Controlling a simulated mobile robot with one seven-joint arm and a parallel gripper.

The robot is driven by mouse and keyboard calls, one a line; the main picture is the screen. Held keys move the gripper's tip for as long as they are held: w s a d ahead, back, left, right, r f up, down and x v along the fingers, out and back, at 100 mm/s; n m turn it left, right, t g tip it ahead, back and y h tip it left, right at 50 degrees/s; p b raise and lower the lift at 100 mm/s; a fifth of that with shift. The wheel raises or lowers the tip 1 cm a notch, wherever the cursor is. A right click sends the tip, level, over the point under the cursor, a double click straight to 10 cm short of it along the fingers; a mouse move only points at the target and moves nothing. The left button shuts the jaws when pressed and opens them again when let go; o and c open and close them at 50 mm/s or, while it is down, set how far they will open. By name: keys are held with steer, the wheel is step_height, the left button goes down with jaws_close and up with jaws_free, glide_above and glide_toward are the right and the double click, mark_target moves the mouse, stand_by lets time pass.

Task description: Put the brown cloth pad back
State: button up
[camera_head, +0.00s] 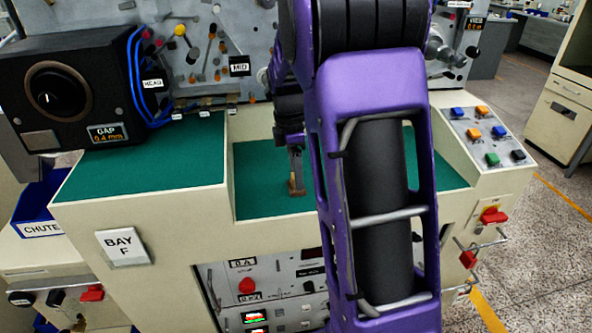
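My gripper (296,184) points down over the green recessed worktop, just left of my purple arm. It is small and seen edge-on, so I cannot tell whether its fingers are open or shut. A small brown piece (293,186) shows at its fingertips, close to the green surface. It may be the brown cloth pad, but it is too small to be sure. I cannot tell whether it is held or touches the worktop. My arm link hides the middle and right part of the recess.
The green worktop (262,190) is bare left of my gripper. The raised left ledge (150,165) is mostly clear. A black GAP dial box (65,90) stands behind it. A button panel (487,135) is right. A blue CHUTE bin (40,205) is far left.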

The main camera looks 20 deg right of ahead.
mark_target(292, 175)
steer(key=shift+r, duration=0.15)
step_height(292, 175, up, 12)
steer(key=p, duration=0.2)
steer(key=shift+a, duration=0.4)
steer(key=shift+w, duration=0.1)
